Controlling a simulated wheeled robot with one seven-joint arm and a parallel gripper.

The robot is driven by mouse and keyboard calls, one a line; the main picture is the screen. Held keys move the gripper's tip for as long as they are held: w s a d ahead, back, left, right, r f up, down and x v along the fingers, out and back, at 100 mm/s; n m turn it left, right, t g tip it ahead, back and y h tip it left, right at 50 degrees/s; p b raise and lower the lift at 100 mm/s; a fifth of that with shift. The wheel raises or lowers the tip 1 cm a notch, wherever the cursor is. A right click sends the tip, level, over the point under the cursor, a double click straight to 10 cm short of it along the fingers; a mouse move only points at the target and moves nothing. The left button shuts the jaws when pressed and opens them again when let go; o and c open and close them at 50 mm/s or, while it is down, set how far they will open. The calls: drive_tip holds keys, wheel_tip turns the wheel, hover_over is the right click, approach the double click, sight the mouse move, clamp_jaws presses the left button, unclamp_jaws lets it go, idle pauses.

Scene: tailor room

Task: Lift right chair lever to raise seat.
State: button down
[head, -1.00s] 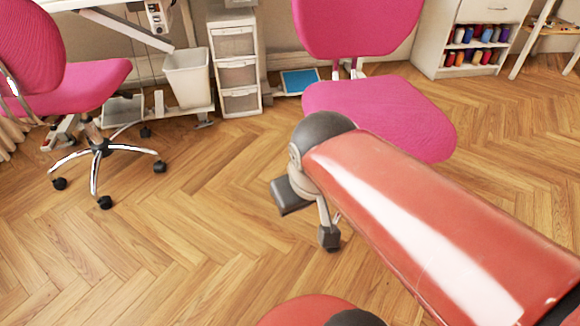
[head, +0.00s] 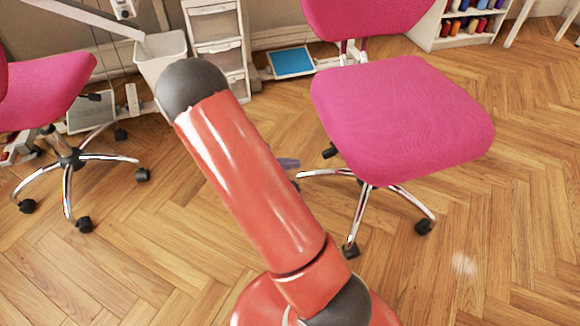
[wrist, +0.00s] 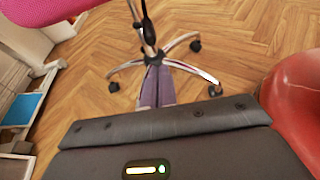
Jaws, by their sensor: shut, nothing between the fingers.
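The right chair has a pink seat (head: 400,115) and a chrome star base on castors; its seat edge (wrist: 42,12) also shows in the wrist view. A dark lever end (head: 330,151) sticks out under the seat's left edge in the head view. A black piece (wrist: 148,31) beside the chrome column shows in the wrist view; I cannot tell whether it is the lever. My gripper (head: 290,163) is low, left of the lever end and mostly hidden behind my red arm. Its purple-grey fingers (wrist: 156,80) are shut and empty, pointing toward the chair base.
Another pink chair (head: 45,90) stands at the left. A white bin (head: 160,52), a drawer unit (head: 218,35) and a blue panel (head: 291,62) are at the back. Wooden floor is clear at the front left and right.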

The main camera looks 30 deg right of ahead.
sight(324, 152)
drive_tip(key=s+d+f+n+b, duration=0.1)
drive_tip(key=d+f+b, duration=0.2)
drive_tip(key=d, duration=0.7)
drive_tip(key=shift+s+f+h, duration=0.35)
drive_tip(key=shift+f+h, duration=0.05)
drive_tip(key=shift+f, duration=0.1)
drive_tip(key=shift+r+p, duration=3.85)
drive_tip(key=shift+r, duration=1.25)
drive_tip(key=shift+f+b, duration=1.85)
drive_tip(key=shift+f, duration=0.85)
drive_tip(key=f+p+v, duration=0.1)
drive_tip(key=f+v, duration=0.1)
drive_tip(key=v, duration=0.8)
drive_tip(key=shift+a+f, duration=0.2)
drive_tip(key=shift+a, duration=0.05)
drive_tip(key=shift+r, duration=0.1)
